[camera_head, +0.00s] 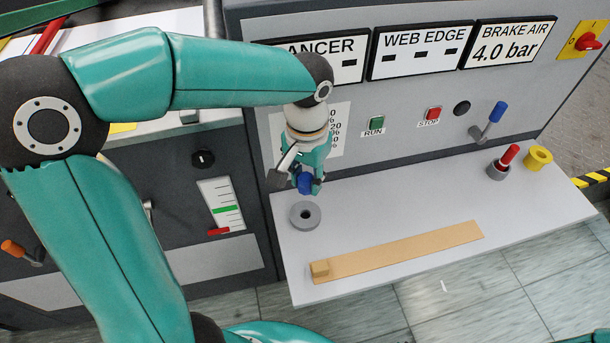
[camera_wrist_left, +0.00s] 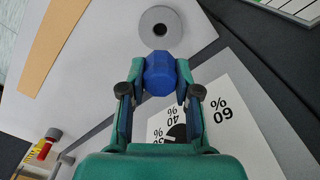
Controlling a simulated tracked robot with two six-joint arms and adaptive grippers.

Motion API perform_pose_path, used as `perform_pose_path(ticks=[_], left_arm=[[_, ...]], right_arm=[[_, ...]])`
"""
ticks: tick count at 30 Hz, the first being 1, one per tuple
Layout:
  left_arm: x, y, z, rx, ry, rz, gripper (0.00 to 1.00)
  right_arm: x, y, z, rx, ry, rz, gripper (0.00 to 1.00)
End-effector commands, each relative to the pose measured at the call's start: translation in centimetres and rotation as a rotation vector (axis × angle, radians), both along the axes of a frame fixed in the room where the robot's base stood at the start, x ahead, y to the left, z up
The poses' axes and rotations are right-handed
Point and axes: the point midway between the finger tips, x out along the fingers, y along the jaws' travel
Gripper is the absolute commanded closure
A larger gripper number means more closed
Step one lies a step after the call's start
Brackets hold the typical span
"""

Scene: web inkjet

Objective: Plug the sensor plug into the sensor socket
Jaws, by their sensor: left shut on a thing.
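The blue sensor plug (camera_head: 304,183) is held between the fingers of my left gripper (camera_head: 305,180). It also shows in the left wrist view (camera_wrist_left: 159,75), with a finger on each side. A grey ring with a dark central hole, which looks like the sensor socket (camera_head: 305,224), lies on the light shelf. The plug is above the ring and slightly towards the panel, apart from it. In the left wrist view the ring (camera_wrist_left: 175,38) is fully visible beyond the plug. The plug's lower end is hard to make out. My right gripper is not in view.
A wooden strip (camera_head: 410,254) with a small block at its left end lies along the shelf front. A red-topped piece in a grey holder (camera_head: 498,173) and a yellow ring (camera_head: 539,157) stand at the right. A blue-knobbed lever (camera_head: 490,125) juts from the panel. The middle shelf is clear.

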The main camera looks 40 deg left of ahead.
Motion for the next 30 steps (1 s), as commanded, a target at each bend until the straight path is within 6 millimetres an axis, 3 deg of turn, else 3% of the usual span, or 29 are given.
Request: perform_pose_path(ticks=[1, 3, 18, 30], left_arm=[[0.0, 0.0, -1.5, 0.0, 0.0, 0.0, 1.0], [0.0, 0.0, -1.9, 0.0, 0.0, 0.0, 1.0], [0.0, 0.0, -1.8, 0.0, 0.0, 0.0, 1.0], [0.0, 0.0, -4.6, 0.0, 0.001, 0.001, 1.0]], right_arm=[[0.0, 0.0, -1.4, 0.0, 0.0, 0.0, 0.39], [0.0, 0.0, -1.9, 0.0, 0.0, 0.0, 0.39], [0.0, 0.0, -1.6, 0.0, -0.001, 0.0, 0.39], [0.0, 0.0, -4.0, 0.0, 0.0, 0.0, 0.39]])
